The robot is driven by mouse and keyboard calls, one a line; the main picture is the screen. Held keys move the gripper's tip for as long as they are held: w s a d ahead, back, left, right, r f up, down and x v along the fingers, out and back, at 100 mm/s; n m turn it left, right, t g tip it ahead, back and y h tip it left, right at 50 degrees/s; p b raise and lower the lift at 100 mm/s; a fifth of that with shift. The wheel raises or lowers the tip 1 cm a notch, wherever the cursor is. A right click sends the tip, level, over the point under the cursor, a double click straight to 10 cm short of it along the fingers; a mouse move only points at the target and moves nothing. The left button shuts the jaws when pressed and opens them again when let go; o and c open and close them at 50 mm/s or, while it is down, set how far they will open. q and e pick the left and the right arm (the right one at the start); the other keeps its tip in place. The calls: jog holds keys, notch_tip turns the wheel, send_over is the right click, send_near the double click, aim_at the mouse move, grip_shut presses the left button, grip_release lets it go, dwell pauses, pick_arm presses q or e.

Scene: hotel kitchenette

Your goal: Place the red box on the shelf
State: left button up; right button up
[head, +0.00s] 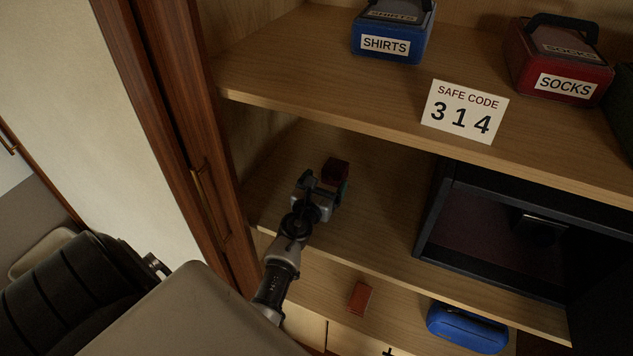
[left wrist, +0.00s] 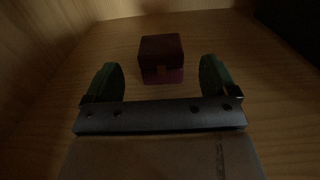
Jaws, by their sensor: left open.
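The red box (head: 336,170) is small and dark red and stands upright on the middle wooden shelf (head: 385,215), towards its left side. In the left wrist view the box (left wrist: 161,58) shows a small clasp on its front. My left gripper (head: 324,188) reaches in over that shelf, right by the box. In the left wrist view its two green-padded fingers are open. The box stands centred at their tips, with a gap on each side, so nothing is held. My right gripper is not in view.
An open black safe (head: 435,225) stands right on the same shelf. Above are a blue SHIRTS box (head: 392,48), a red SOCKS box (head: 567,95) and a SAFE CODE card (head: 463,112). Below lie a small orange-red block (head: 360,298) and a blue case (head: 467,327). The cabinet's side wall is left.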

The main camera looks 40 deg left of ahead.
pick_arm(q)
jog(key=v, duration=0.5)
jog(key=shift+s, duration=0.4)
